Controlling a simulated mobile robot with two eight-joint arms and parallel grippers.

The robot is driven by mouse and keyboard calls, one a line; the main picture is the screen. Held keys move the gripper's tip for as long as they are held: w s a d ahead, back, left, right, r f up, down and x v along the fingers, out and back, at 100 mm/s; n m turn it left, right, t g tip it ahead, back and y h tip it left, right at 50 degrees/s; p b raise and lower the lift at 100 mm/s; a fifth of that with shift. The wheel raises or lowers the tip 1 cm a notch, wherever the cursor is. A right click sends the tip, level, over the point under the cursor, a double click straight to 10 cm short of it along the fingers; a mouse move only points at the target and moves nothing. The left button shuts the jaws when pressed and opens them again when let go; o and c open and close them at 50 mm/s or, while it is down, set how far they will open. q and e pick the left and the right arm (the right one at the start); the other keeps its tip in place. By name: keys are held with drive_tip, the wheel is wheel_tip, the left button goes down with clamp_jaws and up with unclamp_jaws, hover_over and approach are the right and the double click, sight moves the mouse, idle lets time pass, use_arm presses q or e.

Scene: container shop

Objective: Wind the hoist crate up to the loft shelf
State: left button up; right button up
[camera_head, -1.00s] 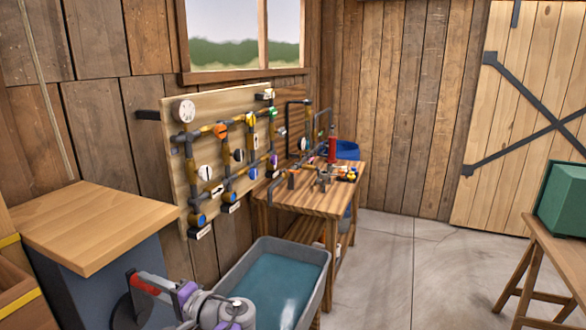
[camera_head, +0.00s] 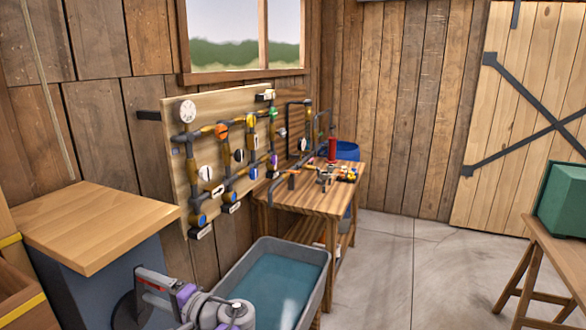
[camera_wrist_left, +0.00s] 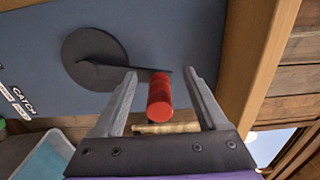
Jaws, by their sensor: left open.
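The hoist's blue-grey housing (camera_head: 75,285) with a light wooden top stands at the left in the head view. A dark round crank disc (camera_wrist_left: 95,58) sits on its face, with a thin arm leading to a red handle (camera_wrist_left: 160,98). My left gripper (camera_wrist_left: 160,75) is open, with one finger on each side of the red handle. The handle lies between the fingers, not clamped. In the head view my left gripper (camera_head: 140,280) reaches the crank from the right and mostly covers the handle. I cannot make out the hoist crate or loft shelf for certain. My right gripper is out of view.
A wooden box with yellow stripes (camera_head: 22,310) stands at the far left edge. A rope (camera_head: 45,90) hangs on the wall. A grey tub (camera_head: 319,262) and a workbench (camera_head: 285,207) under a valve board (camera_head: 178,165) stand to the right.

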use_arm(q)
drive_tip(key=v, duration=0.7)
drive_tip(key=shift+s+d, duration=0.2)
drive_tip(key=shift+d, duration=0.2)
drive_tip(key=s+a+f+n+g+h, duration=0.1)
drive_tip(key=s+a+f+g+h, duration=0.2)
drive_tip(key=s+f+h, duration=0.8)
drive_tip(key=s+d+f+n+t+h+p, duration=0.1)
drive_tip(key=s+d+f+n+h, duration=0.2)
drive_tip(key=s+d+f+h, duration=0.2)
drive_tip(key=s+d+f, duration=0.3)
drive_tip(key=s+f, duration=0.1)
drive_tip(key=s, duration=0.2)
drive_tip(key=shift+d+f+n+h, duration=0.3)
drive_tip(key=shift+d+f, duration=0.05)
